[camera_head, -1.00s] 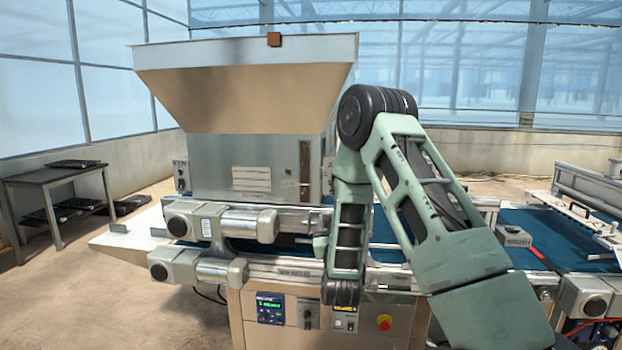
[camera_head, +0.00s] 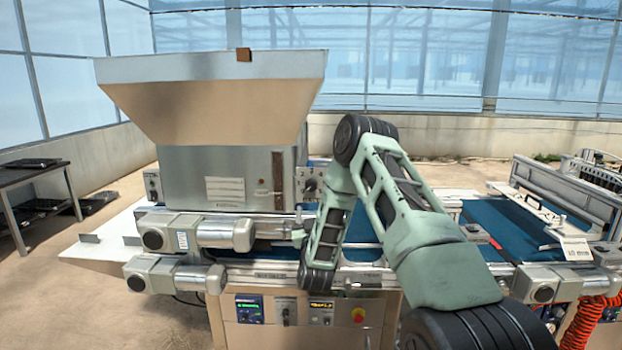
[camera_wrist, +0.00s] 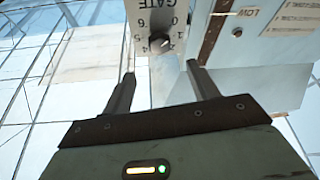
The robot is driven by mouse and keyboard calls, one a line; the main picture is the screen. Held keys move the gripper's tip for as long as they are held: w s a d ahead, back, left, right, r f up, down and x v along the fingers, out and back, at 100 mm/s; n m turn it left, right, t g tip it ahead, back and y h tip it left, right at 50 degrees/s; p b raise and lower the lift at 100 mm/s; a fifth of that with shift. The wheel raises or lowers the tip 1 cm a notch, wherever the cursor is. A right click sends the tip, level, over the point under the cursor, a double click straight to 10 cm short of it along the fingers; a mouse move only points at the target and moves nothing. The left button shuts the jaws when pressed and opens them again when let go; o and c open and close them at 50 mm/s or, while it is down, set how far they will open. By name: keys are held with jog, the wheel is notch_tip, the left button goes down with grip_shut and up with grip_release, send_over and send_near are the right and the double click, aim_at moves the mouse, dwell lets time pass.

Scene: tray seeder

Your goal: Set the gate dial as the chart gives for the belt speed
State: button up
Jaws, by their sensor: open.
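The gate dial (camera_wrist: 163,40) is a dark knob on a pale plate marked GATE, upside down in the wrist view; its exact setting is too small to read. The dial also shows in the head view (camera_head: 310,184), on the right side of the hopper box. My gripper (camera_wrist: 160,72) is open and empty, its two fingers apart just short of the dial plate, not visibly touching it. The chart (camera_head: 225,190) is probably the white label on the hopper box front; its text is unreadable. A green display (camera_head: 249,308) and an amber display (camera_head: 320,308) sit on the lower panel, digits unclear.
The hopper (camera_head: 215,100) stands above the box. A slot gauge (camera_head: 278,180) is left of the dial. Grey motors (camera_head: 185,232) stick out below. A red button (camera_head: 358,315) is on the panel. The blue belt (camera_head: 520,230) runs right. A side table (camera_head: 30,175) stands at left.

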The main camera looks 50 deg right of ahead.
aim_at(311, 186)
jog(key=p+x, duration=0.3)
jog(key=x, duration=0.7)
jog(key=shift+w+d+r+p, duration=0.1)
jog(key=shift+p, duration=0.25)
jog(key=c, duration=1)
